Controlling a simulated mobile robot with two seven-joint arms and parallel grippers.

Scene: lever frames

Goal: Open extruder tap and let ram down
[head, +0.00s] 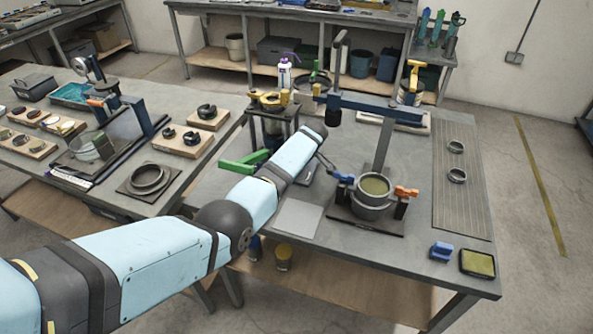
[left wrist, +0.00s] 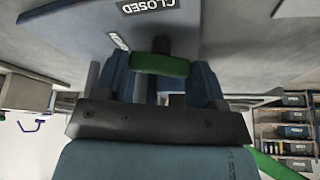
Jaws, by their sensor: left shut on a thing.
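In the left wrist view my left gripper (left wrist: 161,80) is shut on a green tap handle (left wrist: 160,65), with one finger on each side of it. A dark stem rises behind the handle. A long green lever (head: 243,162) sticks out left of my wrist. A dark stand with yellow fittings (head: 271,101) is behind it. I cannot make out the ram. My right gripper is not in view.
A blue beam (head: 385,107) spans the bench, with a grey pot (head: 372,193) between blue and orange handles in front of it. A flat grey plate (head: 298,218) lies left of the pot. A blue block (head: 441,251) and a yellow-topped pad (head: 477,263) sit at front right.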

